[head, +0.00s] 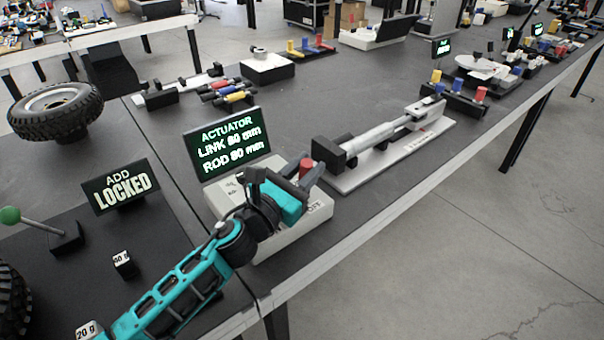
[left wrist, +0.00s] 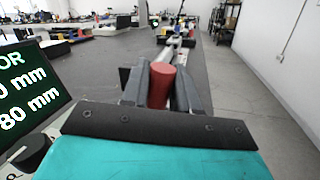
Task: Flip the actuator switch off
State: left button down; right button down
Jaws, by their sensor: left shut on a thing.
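The actuator switch box (head: 318,210) is a light grey block on the dark table, with "OFF" lettering at its right end. A red cylindrical handle (head: 306,167) stands above the box; it also shows in the left wrist view (left wrist: 161,85). My left gripper (head: 303,174) is over the box, its fingers on both sides of the red handle and shut on it. In the left wrist view the fingers (left wrist: 162,90) flank the handle. The gripper hides the handle's lower part. A sign (head: 226,145) behind the box reads ACTUATOR, LINK 80 mm, ROD 80 mm. My right gripper is not in view.
A linear actuator (head: 385,135) on a white base lies right of the box. An "ADD LOCKED" sign (head: 120,187), a green-knobbed lever (head: 40,228) and a wheel (head: 55,110) are at left. The table's front edge is close to the box.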

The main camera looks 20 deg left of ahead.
pick_arm(q)
jog(key=shift+s+d+f+m+b, duration=0.1)
jog(key=shift+s+d+m+b, duration=0.15)
jog(key=shift+m+b, duration=0.35)
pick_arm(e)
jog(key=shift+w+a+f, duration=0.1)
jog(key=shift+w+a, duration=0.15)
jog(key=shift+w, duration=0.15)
pick_arm(q)
jog(key=shift+h, duration=0.4)
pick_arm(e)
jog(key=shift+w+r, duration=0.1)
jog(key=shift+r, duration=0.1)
pick_arm(q)
jog(key=c, duration=0.9)
grip_release()
jog(key=shift+c, duration=0.2)
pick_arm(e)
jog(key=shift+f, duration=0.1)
